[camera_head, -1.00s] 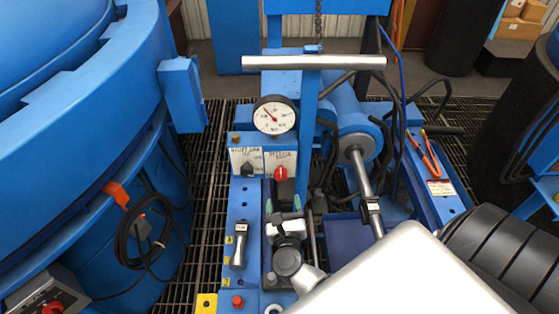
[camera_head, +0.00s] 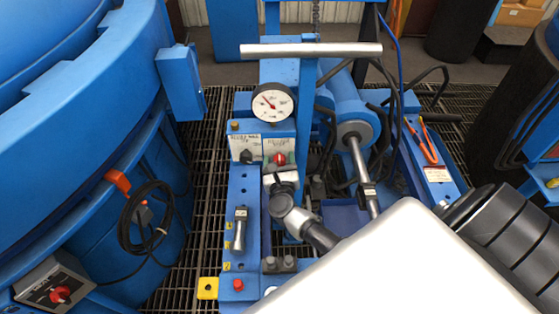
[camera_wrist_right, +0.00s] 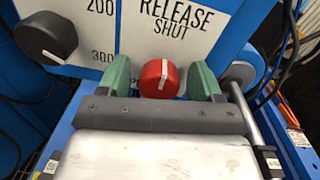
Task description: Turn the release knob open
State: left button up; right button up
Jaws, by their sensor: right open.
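The release knob (camera_head: 280,158) is red with a white pointer line. It sits on the white panel below the gauge and also shows in the right wrist view (camera_wrist_right: 157,78), under the words RELEASE SHUT. Its line stands nearly upright there. My right gripper (camera_head: 281,170) is at the knob, with its green fingertips (camera_wrist_right: 160,83) open on either side of it. Small gaps seem to show between fingers and knob; contact cannot be made out. My left gripper is not in view.
A black knob (camera_head: 246,156) sits left of the release knob, also in the right wrist view (camera_wrist_right: 46,38). The round gauge (camera_head: 272,102) and a horizontal metal bar (camera_head: 310,50) are above. A metal cylinder rod (camera_head: 361,174) and dark hoses are to the right.

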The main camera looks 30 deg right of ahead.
jog(key=c, duration=0.9)
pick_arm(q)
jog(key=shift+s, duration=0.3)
